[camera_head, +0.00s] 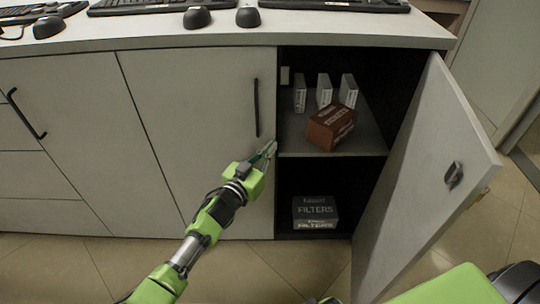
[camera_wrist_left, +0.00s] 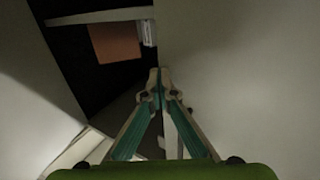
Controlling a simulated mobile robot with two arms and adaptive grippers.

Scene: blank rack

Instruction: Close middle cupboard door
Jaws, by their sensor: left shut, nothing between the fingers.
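The middle cupboard door (camera_head: 200,140) is a pale grey panel with a black vertical handle (camera_head: 256,108). It looks flush with the front, though a slight gap cannot be ruled out. My left gripper (camera_head: 270,150) is shut and empty, at this door's right edge below the handle. In the left wrist view the shut fingertips (camera_wrist_left: 157,80) are by the edge of a pale panel (camera_wrist_left: 240,80); contact cannot be told. The right door (camera_head: 430,170) stands wide open, with a dark handle (camera_head: 453,175). My right gripper is not in view.
The open compartment holds a brown box (camera_head: 331,126) and several small white boxes on its shelf (camera_head: 365,138). A dark filters box (camera_head: 315,212) is below. Keyboards and mice lie on the countertop (camera_head: 150,38). The open door juts out over the tiled floor (camera_head: 300,270).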

